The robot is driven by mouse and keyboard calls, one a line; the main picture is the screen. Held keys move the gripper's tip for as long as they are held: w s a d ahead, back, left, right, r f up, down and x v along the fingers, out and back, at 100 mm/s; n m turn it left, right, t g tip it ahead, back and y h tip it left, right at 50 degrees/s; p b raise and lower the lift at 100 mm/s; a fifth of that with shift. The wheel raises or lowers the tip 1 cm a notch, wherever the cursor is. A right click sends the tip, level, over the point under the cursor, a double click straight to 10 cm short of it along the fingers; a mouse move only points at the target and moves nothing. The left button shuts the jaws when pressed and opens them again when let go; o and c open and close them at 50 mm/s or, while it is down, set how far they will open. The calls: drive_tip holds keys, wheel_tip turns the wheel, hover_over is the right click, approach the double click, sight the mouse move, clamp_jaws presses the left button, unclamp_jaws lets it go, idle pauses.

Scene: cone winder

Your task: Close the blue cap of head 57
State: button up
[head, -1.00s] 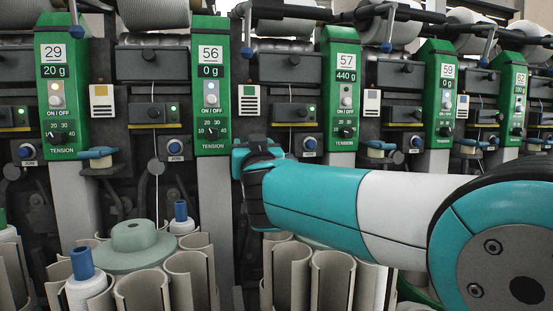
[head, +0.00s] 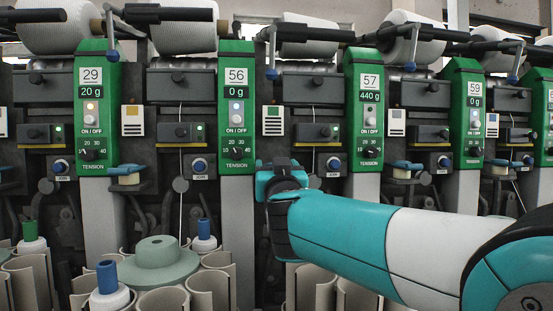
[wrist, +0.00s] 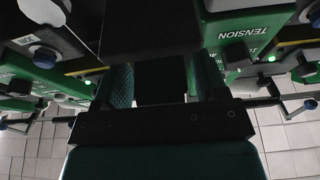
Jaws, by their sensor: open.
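The green panel of head 57 (head: 370,110) reads 440 g, with the ON / OFF button and TENSION dial below its number. A blue cap (head: 403,165) over a pale cup sits just right of panel 57. The matching spot left of that panel is covered by my gripper, so a cap there is hidden. In the wrist view my gripper (wrist: 160,82) is open, its pads apart, with dark machine parts beyond.
Panel 56 (head: 237,110) stands left of my gripper, and panel 59 (head: 467,110) is farther right. White yarn cones (head: 180,35) run along the top. A blue JOIN button (head: 333,164) is right of the gripper.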

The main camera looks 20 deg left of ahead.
sight(276, 77)
wheel_tip(276, 77, up, 20)
drive_tip(key=p, duration=0.8)
